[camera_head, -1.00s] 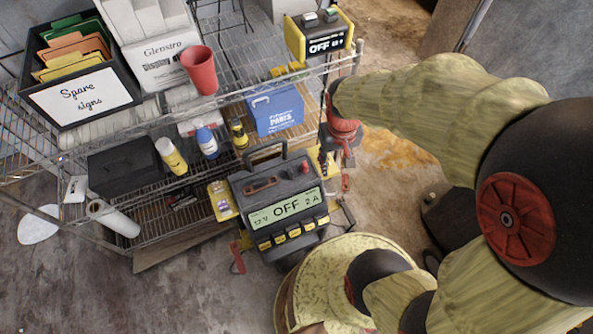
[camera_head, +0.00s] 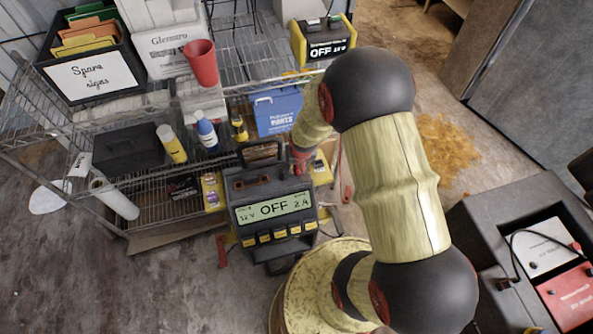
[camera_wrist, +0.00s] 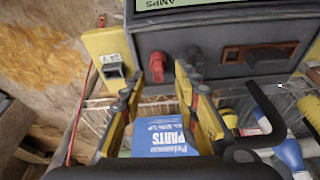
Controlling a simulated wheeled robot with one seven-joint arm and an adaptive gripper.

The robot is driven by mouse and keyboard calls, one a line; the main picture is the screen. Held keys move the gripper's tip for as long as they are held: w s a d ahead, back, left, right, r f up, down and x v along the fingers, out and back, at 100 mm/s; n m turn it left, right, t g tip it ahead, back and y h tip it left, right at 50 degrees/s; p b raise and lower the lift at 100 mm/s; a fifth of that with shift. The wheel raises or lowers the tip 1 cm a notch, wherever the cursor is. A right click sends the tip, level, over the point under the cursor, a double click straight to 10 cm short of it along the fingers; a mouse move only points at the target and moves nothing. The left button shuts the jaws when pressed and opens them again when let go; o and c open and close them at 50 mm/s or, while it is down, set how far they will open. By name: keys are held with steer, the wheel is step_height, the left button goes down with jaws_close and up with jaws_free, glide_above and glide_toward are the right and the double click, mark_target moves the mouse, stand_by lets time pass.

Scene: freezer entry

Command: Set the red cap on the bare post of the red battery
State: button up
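A red knob-shaped piece, apparently the red cap (camera_wrist: 158,66), stands on top of the black charger (camera_wrist: 230,25) in the wrist view. In the head view it is a small red patch (camera_head: 301,167) at the charger's upper right, partly hidden by my arm. My gripper (camera_wrist: 160,84) is open, its two yellow fingers pointing at the charger top on either side of the red piece. I cannot tell whether they touch it. The red battery (camera_head: 574,294) lies at the lower right of the head view, in a dark case; its bare post is not clear.
The case (camera_head: 478,222) also holds a white battery (camera_head: 541,247) and a black cable. A wire shelf behind the charger carries a blue parts box (camera_head: 277,110), bottles, a red cup (camera_head: 201,63) and a sign box. Open floor lies between shelf and case.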

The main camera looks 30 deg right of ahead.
mark_target(297, 167)
steer(key=b+x, duration=0.1)
steer(key=x, duration=0.2)
steer(key=b+x, duration=0.1)
steer(key=x, duration=0.1)
steer(key=shift+w+d+f+b, duration=0.2)
steer(key=shift+d+f+b, duration=0.1)
steer(key=shift+b, duration=0.1)
steer(key=shift+a, duration=0.1)
steer(key=c, duration=0.3)
steer(key=c, duration=0.4)
steer(key=shift+r, duration=0.15)
